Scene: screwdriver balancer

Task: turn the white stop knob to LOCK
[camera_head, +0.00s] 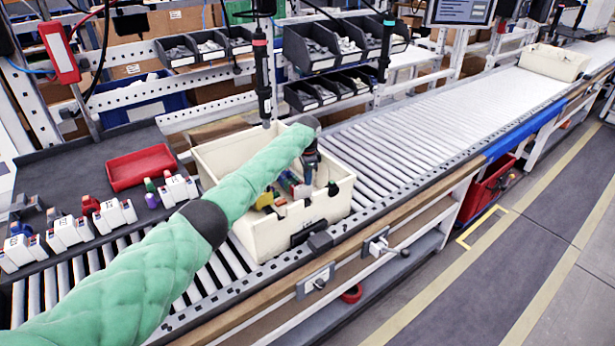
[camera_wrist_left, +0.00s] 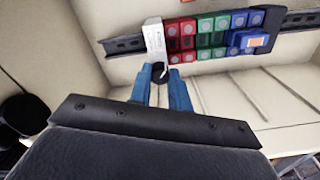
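A white stop (camera_wrist_left: 155,38) sits at the left end of the coloured block row on a dark rail, in the left wrist view. A small dark round knob with a white mark (camera_wrist_left: 160,72) shows at its lower end. My left gripper (camera_wrist_left: 160,76) has its two blue fingertips on either side of this knob, apart by about its width. I cannot tell whether they press on it. In the head view, my left gripper (camera_head: 310,172) reaches down into the cream tote (camera_head: 277,233), and its fingertips are not clear. My right gripper is not in view.
Red, green and blue blocks (camera_wrist_left: 211,40) sit along the rail right of the stop. The tote stands on a roller conveyor (camera_head: 410,125). A red tray (camera_head: 140,167) and several white parts lie to the left. A hanging screwdriver (camera_head: 262,80) is close behind the tote.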

